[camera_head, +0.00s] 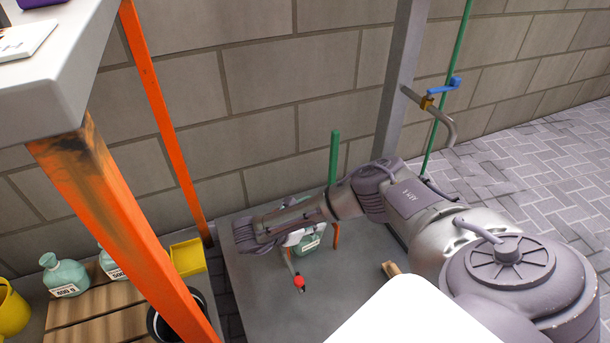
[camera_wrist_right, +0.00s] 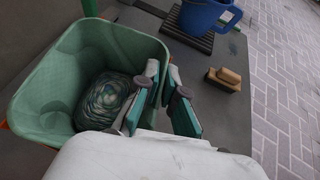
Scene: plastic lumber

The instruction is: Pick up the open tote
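The open tote (camera_wrist_right: 52,87) is a green bin with its top open, at the left of the right wrist view. A dark, shiny rounded item (camera_wrist_right: 103,100) lies inside it. My right gripper (camera_wrist_right: 165,112) has teal finger pads and is at the tote's right wall. One finger shows over the tote's inside and the other outside its rim, with a gap between them. I cannot tell whether either finger touches the wall. In the head view my right forearm covers most of that spot, and the tote is not clearly made out there. My left gripper is not in view.
A blue jug (camera_wrist_right: 207,17) stands on a dark grate beyond the tote. A wooden block (camera_head: 391,268) lies on the grey platform (camera_head: 262,302). A block wall is behind.

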